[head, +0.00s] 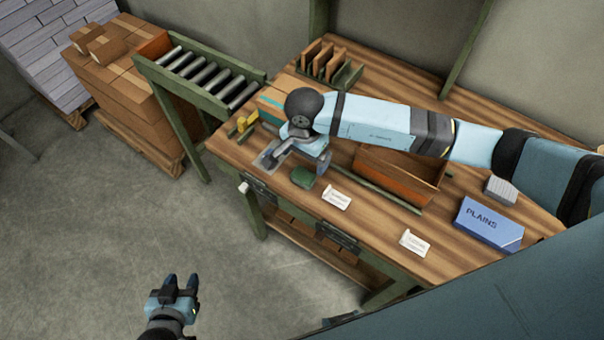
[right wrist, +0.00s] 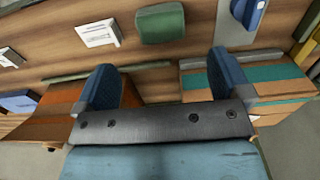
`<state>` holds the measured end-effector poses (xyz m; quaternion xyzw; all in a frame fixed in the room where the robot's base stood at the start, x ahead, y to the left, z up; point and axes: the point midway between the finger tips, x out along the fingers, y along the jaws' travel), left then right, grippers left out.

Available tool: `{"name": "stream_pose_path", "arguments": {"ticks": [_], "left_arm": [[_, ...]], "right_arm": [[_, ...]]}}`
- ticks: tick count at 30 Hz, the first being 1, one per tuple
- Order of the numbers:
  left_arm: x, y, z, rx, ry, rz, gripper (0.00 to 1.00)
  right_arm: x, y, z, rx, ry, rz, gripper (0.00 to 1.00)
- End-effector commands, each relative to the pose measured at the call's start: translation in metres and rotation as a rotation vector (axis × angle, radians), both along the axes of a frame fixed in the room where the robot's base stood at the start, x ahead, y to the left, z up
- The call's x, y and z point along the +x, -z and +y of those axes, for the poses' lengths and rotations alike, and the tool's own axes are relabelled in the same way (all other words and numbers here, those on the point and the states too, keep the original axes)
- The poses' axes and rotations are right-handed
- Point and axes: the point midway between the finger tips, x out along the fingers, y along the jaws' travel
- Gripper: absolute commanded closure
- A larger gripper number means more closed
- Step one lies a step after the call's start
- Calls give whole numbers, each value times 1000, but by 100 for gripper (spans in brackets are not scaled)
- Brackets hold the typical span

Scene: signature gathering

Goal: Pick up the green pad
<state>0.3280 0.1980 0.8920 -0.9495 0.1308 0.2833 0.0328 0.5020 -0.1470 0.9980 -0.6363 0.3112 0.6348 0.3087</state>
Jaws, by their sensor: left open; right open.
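The green pad (head: 302,177) lies on the wooden bench near its front edge. It also shows in the right wrist view (right wrist: 160,23), beyond the fingertips and roughly centred between them. My right gripper (head: 307,156) is over the bench just behind the pad, apart from it. In the right wrist view its two blue fingers (right wrist: 162,66) are spread wide with nothing between them. My left gripper (head: 180,284) is open and empty over the floor, well away from the bench.
A white card (head: 337,198) lies right of the pad, and a grey plate-like item (head: 266,161) lies left of it. An orange-brown open box (head: 397,180) stands behind. Further right are another card (head: 414,242) and a blue PLAINS box (head: 487,224).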

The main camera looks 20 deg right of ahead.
Motion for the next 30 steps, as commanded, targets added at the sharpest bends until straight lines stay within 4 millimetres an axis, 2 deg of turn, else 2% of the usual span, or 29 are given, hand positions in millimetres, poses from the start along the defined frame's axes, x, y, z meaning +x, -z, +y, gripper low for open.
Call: {"name": "stream_pose_path", "arguments": {"ticks": [4,12,17,21,29,30], "left_arm": [[0,-6,2,3,-3,-2,57],[-1,-11,3,4,-5,2,57],[-2,-24,3,6,-8,2,57],[-3,-25,4,5,-10,2,57],[-5,-23,4,5,-12,7,57],[-5,-23,4,5,-12,7,57]], "right_arm": [[-1,25,1,2,2,3,4],[-1,45,1,2,2,2,4],[-2,69,2,3,3,5,4],[-1,87,3,5,2,2,4],[0,92,2,3,1,0,4],[0,92,2,3,1,0,9]]}}
